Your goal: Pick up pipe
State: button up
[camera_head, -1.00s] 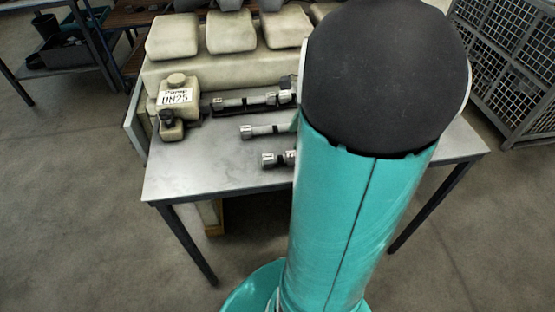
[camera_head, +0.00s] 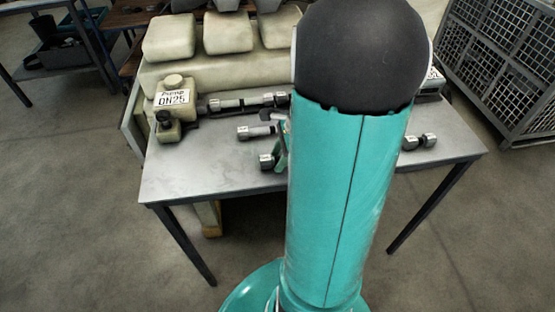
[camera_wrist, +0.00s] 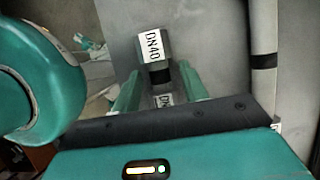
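Several grey pipes with end fittings lie on the metal table. In the head view, a rear pipe (camera_head: 240,103), a middle pipe (camera_head: 256,132) and a front pipe (camera_head: 266,162) show left of my arm, which hides their right parts. In the wrist view, a pipe end labelled DN40 (camera_wrist: 153,46), with a dark band below it, lies between and ahead of my gripper's fingers. My gripper (camera_wrist: 160,82) is open, with a gap on each side of the pipe. Part of a teal finger shows beside the front pipe in the head view.
A pump labelled DN25 (camera_head: 170,98) stands at the table's (camera_head: 200,183) back left, before a large beige engine block (camera_head: 180,75). Another fitting (camera_head: 420,141) lies right of my arm. A wire-mesh cage (camera_head: 505,60) stands right. The table's front left is clear.

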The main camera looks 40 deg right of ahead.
grip_shut()
jog(key=shift+r, duration=0.2)
